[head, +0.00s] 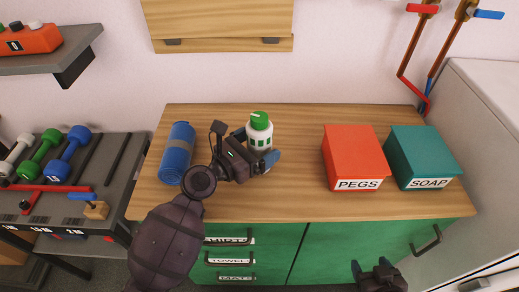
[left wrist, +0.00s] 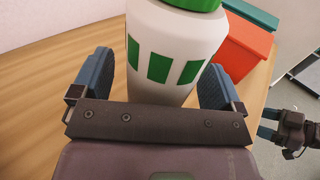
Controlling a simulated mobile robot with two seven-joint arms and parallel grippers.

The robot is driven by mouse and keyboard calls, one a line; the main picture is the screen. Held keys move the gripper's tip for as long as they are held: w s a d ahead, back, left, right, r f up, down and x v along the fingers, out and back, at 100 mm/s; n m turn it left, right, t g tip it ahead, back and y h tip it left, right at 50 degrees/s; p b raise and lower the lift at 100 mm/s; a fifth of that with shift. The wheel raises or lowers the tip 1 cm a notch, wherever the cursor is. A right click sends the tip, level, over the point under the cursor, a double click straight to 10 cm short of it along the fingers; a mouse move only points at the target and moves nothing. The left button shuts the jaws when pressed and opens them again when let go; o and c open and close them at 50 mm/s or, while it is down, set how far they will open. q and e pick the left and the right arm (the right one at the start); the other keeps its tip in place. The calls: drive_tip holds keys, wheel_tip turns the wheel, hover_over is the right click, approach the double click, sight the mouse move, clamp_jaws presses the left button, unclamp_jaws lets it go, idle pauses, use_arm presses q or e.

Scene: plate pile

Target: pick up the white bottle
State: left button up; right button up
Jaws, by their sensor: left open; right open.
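The white bottle (head: 260,137) stands upright on the wooden top of the green cabinet, with a green cap and green rectangles on its side. It also shows large in the left wrist view (left wrist: 168,48). My left gripper (head: 258,158) is open at the bottle, with its blue fingertips (left wrist: 160,75) on either side of it. A gap shows between each finger and the bottle in the left wrist view. The bottle's lower part is hidden behind the gripper. My right gripper (head: 368,268) is open and empty in front of the cabinet, low in the head view.
A rolled blue mat (head: 177,153) lies left of my left gripper. A red PEGS box (head: 354,155) and a teal SOAP box (head: 422,155) stand on the right of the wooden top (head: 296,190). A dumbbell rack (head: 75,215) is at the left. Clear wood lies between bottle and boxes.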

use_arm(q)
drive_tip(key=shift+w+d, duration=0.15)
drive_tip(key=shift+d, duration=0.1)
use_arm(e)
drive_tip(key=shift+w+r, duration=0.1)
drive_tip(key=shift+r, duration=0.05)
use_arm(q)
drive_tip(key=c, duration=0.5)
drive_tip(key=shift+r, duration=0.1)
drive_tip(key=c, duration=0.9)
drive_tip(key=shift+r+p, duration=3.45)
drive_tip(key=shift+r, duration=6.55)
use_arm(e)
wheel_tip(320, 180, up, 8)
drive_tip(key=w, duration=0.1)
drive_tip(key=shift+w+r+t, duration=0.15)
drive_tip(key=shift+t, duration=0.25)
